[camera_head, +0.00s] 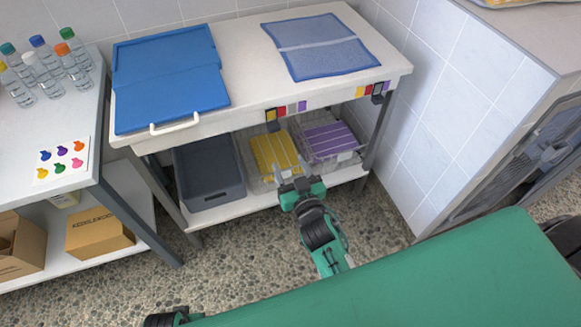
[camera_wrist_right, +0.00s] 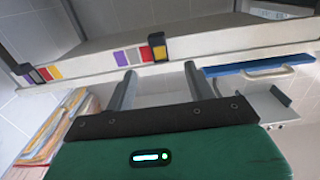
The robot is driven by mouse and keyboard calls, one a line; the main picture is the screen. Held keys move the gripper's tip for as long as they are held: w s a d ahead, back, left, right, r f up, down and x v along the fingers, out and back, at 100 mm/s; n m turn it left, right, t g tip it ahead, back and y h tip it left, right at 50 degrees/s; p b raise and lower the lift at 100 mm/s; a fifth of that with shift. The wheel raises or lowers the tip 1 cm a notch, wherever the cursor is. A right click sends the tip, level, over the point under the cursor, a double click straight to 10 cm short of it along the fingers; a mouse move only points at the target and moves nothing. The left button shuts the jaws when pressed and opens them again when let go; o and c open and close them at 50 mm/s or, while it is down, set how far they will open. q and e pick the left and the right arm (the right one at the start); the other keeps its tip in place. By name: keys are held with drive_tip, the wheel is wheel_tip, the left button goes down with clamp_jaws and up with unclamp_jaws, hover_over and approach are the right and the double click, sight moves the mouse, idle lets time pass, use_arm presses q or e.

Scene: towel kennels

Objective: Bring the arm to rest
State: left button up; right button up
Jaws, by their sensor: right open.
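My right gripper (camera_head: 294,176) is open and empty in the head view. It is in front of the work table's lower shelf, close before the basket of yellow towels (camera_head: 272,152). I cannot tell from this angle whether it touches the basket. In the right wrist view the two fingers (camera_wrist_right: 162,86) are spread apart with nothing between them, and the table's front edge with coloured tabs (camera_wrist_right: 128,56) lies beyond.
The work table (camera_head: 245,75) bears a blue folding board (camera_head: 170,75) and a blue mesh cloth (camera_head: 320,45). A grey bin (camera_head: 208,180) and a basket of purple towels (camera_head: 330,142) flank the yellow one. Bottles (camera_head: 45,65) stand on the left table. Pebbled floor (camera_head: 240,255) lies open in front.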

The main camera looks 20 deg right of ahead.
use_arm(q)
drive_tip(key=shift+s+f, duration=0.25)
drive_tip(key=s+a+f+p, duration=0.2)
drive_tip(key=s+f+p, duration=0.4)
drive_tip(key=f+p, duration=0.3)
use_arm(e)
drive_tip(key=s+d+f+n+g+b, duration=0.1)
drive_tip(key=s+d+f+g, duration=0.2)
drive_tip(key=s+f+g, duration=0.9)
drive_tip(key=s+d+f+n+g, duration=0.1)
drive_tip(key=s+d+f+g, duration=0.25)
drive_tip(key=s+f, duration=1.7)
use_arm(q)
drive_tip(key=s+a+f+p, duration=0.2)
drive_tip(key=s+f+p, duration=0.1)
drive_tip(key=s, duration=0.4)
drive_tip(key=s+a+f+g+p, duration=0.1)
drive_tip(key=s+f+p, duration=0.2)
drive_tip(key=s, duration=0.4)
drive_tip(key=shift+a+f+y, duration=0.3)
drive_tip(key=shift+a+f, duration=0.05)
drive_tip(key=shift+f, duration=0.1)
use_arm(e)
drive_tip(key=s+d+f+g, duration=0.1)
drive_tip(key=s+d+f, duration=0.3)
drive_tip(key=s+f, duration=0.4)
drive_tip(key=s, duration=0.4)
drive_tip(key=shift+h, duration=0.3)
